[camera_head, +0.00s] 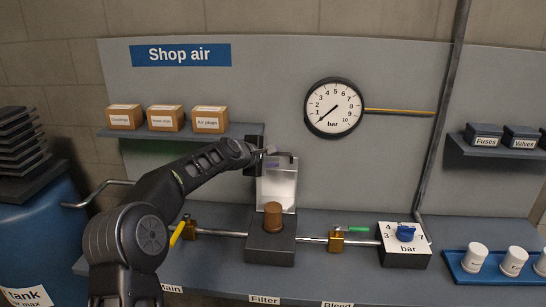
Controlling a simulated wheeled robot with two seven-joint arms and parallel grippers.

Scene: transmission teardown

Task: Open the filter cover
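The filter housing (270,248) is a dark block on the bench above the "Filter" label. A brown cylindrical filter element (273,216) stands exposed on top of it. The pale, see-through filter cover (281,188) stands raised and upright behind the element, with a dark strip along its top edge. My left gripper (270,157) is at the cover's top left, close to that edge. I cannot tell whether it touches the cover or whether its fingers are open or shut. My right gripper is not in view.
A shelf (215,131) with small boxes is just left of my gripper. A pipe with a yellow-handled valve (177,233) and a green-handled valve (337,238) runs through the housing. A regulator box with a blue knob (405,232) and a blue tray (462,271) of cups are right.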

